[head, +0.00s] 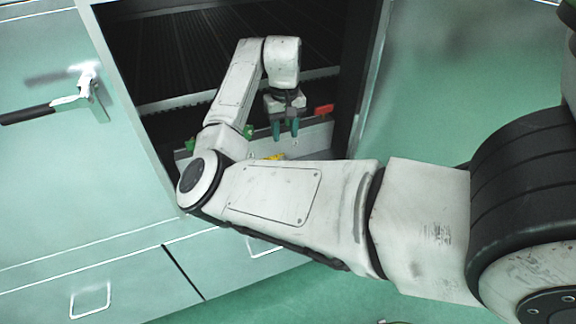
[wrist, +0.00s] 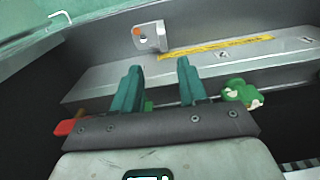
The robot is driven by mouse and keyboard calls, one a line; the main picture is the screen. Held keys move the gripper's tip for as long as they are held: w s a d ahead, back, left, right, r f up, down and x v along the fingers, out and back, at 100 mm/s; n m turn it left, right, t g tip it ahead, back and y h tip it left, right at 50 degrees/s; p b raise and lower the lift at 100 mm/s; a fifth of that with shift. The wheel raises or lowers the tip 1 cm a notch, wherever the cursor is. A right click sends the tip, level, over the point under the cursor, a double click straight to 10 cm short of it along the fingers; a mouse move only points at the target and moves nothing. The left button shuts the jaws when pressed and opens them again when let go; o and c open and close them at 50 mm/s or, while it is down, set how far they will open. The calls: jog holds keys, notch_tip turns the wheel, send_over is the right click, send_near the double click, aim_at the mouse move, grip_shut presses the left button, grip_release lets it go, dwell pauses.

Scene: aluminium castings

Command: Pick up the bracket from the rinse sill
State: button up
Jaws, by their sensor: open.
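In the head view my gripper (head: 285,136) points down at the opening, over the sill (head: 310,140). I cannot make out the bracket there; my arm covers part of the sill.
The yellow ruled strip (wrist: 215,47) runs along the sill. A green knobbed part (wrist: 242,93) and a red piece (wrist: 68,127) show on either side of my gripper. The cabinet's frame (head: 368,75) bounds the dark opening. A door with a black handle (head: 28,115) stands left.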

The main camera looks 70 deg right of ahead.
aim_at(284, 158)
notch_tip(284, 158, down, 3)
jog(key=shift+f, duration=0.15)
jog(key=shift+a+f+p, duration=0.2)
jog(key=shift+f+p, duration=0.15)
jog(key=shift+f, duration=1)
jog(key=shift+a+f+p, duration=0.15)
jog(key=shift+f+p, duration=0.15)
jog(key=shift+f, duration=1.05)
grip_shut()
